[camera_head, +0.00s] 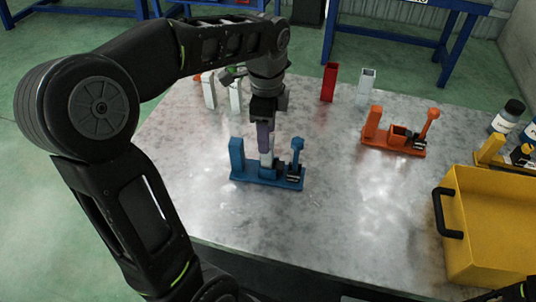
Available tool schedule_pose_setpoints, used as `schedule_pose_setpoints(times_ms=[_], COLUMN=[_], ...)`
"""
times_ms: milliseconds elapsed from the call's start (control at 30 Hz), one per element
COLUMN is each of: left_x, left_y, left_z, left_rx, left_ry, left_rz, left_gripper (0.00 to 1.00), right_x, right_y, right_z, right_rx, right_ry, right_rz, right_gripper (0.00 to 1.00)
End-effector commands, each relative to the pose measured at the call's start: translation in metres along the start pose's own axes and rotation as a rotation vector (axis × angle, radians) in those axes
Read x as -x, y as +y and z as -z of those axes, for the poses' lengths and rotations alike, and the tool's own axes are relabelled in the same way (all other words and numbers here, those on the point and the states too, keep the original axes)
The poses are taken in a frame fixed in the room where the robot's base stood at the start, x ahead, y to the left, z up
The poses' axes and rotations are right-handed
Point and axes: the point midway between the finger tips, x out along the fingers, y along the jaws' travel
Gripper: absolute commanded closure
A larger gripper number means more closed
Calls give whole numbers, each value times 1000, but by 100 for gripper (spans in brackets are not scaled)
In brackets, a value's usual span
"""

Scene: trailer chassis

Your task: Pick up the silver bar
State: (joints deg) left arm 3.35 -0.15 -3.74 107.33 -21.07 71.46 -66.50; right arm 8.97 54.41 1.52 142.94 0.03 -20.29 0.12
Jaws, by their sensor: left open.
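My left gripper (264,142) points down over the blue fixture (262,180) at the middle of the table. Its jaws are open around or just above a pale silver bar (266,160) that stands upright in the fixture; I cannot tell whether they touch it. The gripper hides the bar's upper part. Another silver bar (367,84), a hollow square tube, stands upright at the back, right of a red bar (328,83).
An orange fixture (393,148) stands to the right. Two whitish upright pieces (209,93) stand at the back left, partly behind my arm. A yellow bin (490,215) with a black handle and several bottles (507,117) are at the right edge. The front middle is clear.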

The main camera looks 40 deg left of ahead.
Motion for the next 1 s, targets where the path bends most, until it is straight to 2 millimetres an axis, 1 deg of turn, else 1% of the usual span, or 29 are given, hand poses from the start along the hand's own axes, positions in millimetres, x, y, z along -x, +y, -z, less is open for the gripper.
schedule_pose_setpoints(times_ms=[33, 100, 367, 467, 567, 667, 700, 800, 1000], left_x=[-5, -9, -9, -14, -24, -40, -47, -58, -61], left_y=[1, 0, 0, 1, 2, 4, 3, 3, 2], left_z=[0, 0, 0, 0, 1, 2, 2, 3, 3], left_rx=[0, 1, 1, 1, 1, 0, 0, 0, 0], left_ry=[-1, 0, 0, -1, -1, -1, -1, 0, 1], left_rz=[-4, -1, 0, -3, -4, -6, -5, -3, 0], left_gripper=[47, 47, 47, 47, 47, 47, 47, 47, 47], right_x=[0, 0, 0, 2, 5, 9, 8, 9, 9], right_y=[0, 0, 0, -1, -2, -3, -2, -3, -2], right_z=[0, 0, 0, 0, -1, -1, -1, -1, -1], right_rx=[0, 0, 0, 0, -1, -2, -2, -2, -3], right_ry=[0, 0, 0, -1, -2, -2, -3, -3, -3], right_rz=[0, 0, -1, -1, -2, -3, -3, -4, -4], right_gripper=[100, 100, 100, 100, 100, 100, 100, 100, 100])
